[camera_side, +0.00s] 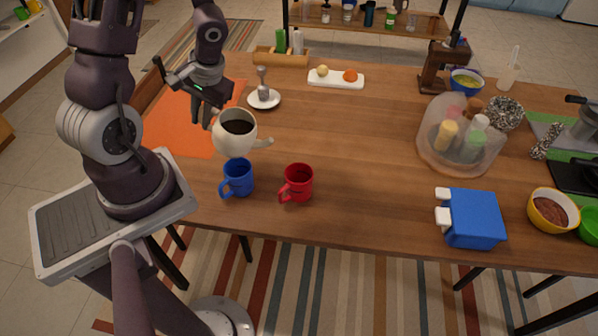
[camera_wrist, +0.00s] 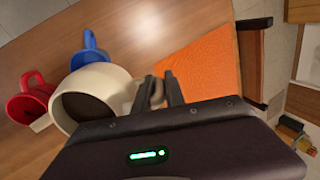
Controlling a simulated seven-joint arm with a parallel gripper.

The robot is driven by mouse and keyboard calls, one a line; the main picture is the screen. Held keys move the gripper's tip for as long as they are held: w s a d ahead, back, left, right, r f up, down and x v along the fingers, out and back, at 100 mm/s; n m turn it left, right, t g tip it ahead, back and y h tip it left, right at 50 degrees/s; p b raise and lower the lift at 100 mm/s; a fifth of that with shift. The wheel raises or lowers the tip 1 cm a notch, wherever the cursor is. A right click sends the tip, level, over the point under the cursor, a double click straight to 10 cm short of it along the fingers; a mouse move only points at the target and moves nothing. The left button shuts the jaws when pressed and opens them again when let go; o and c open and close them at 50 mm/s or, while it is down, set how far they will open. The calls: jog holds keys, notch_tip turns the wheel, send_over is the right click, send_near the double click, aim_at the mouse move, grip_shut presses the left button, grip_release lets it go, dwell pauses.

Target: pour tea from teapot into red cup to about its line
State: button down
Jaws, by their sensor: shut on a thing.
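The cream teapot (camera_side: 233,141) is open at the top and shows dark tea inside. My gripper (camera_side: 203,110) is shut on its handle at the left side, and the spout points right. The teapot looks held above the table, close behind the cups. The red cup (camera_side: 297,183) stands upright on the table, right of and nearer than the spout; its inside and line cannot be made out. The blue cup (camera_side: 237,178) stands to its left. In the wrist view, my gripper (camera_wrist: 160,92) holds the teapot (camera_wrist: 92,90), with the spout near the red cup (camera_wrist: 30,100).
An orange mat (camera_side: 183,122) lies under my arm. A white saucer (camera_side: 264,99) with a utensil sits behind the teapot. A clear container of shakers (camera_side: 460,140) and a blue box (camera_side: 472,217) stand at the right. The middle of the table is clear.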

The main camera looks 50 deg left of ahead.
jog(key=shift+w+d+r+g+y, duration=0.3)
jog(key=shift+w+d+r+y, duration=0.1)
jog(key=shift+d+y, duration=0.1)
dwell(0.5)
jog(key=shift+w+d+r, duration=0.1)
jog(key=shift+w+d, duration=0.05)
jog(key=shift+d, duration=0.1)
jog(key=shift+w+d+r+g+y, duration=0.3)
jog(key=shift+w+d+y, duration=0.05)
jog(key=shift+d+y, duration=0.15)
jog(key=shift+w+d+r+g+y, duration=0.25)
jog(key=shift+w+d+g+y, duration=0.05)
jog(key=shift+d+y, duration=0.15)
dwell(2.5)
